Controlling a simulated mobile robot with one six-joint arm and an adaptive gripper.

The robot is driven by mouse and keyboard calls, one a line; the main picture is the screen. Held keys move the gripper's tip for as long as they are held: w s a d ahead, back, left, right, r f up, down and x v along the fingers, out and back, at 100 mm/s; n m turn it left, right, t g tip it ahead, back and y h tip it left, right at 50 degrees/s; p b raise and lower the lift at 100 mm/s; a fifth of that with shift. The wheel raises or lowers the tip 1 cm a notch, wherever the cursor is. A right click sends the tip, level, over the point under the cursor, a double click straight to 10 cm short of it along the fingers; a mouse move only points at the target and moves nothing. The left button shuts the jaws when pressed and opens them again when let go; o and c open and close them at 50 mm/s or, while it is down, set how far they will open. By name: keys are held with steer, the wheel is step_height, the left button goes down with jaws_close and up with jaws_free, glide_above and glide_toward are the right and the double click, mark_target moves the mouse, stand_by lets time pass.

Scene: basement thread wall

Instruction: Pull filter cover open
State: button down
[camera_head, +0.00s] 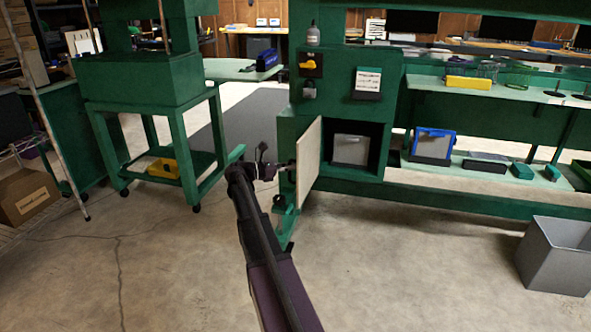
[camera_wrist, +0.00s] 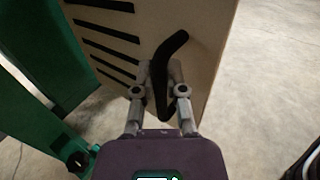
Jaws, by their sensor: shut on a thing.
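The filter cover (camera_head: 309,160) is a pale hinged panel on the green machine's lower cabinet. It stands swung well open, nearly edge-on to the head camera. In the wrist view the cover (camera_wrist: 205,45) shows dark slots and a black bent handle (camera_wrist: 168,62). My gripper (camera_wrist: 160,95) is shut on the handle, a finger on each side of it. In the head view my gripper (camera_head: 284,167) is at the cover's outer face, and the handle is too small to make out. Behind the cover, the open compartment holds a grey square filter (camera_head: 351,149).
A green wheeled stand (camera_head: 180,120) is to the left, with a yellow bin (camera_head: 163,168) on its lower shelf. A grey open bin (camera_head: 556,255) stands on the floor at right. A cardboard box (camera_head: 27,196) is far left. The concrete floor in front is clear.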

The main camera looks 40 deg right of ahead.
steer(key=shift+a, duration=0.2)
steer(key=c, duration=0.7)
jaws_free()
steer(key=shift+w, duration=0.1)
steer(key=shift+d, duration=0.1)
steer(key=v, duration=1.2)
steer(key=shift+f, duration=0.1)
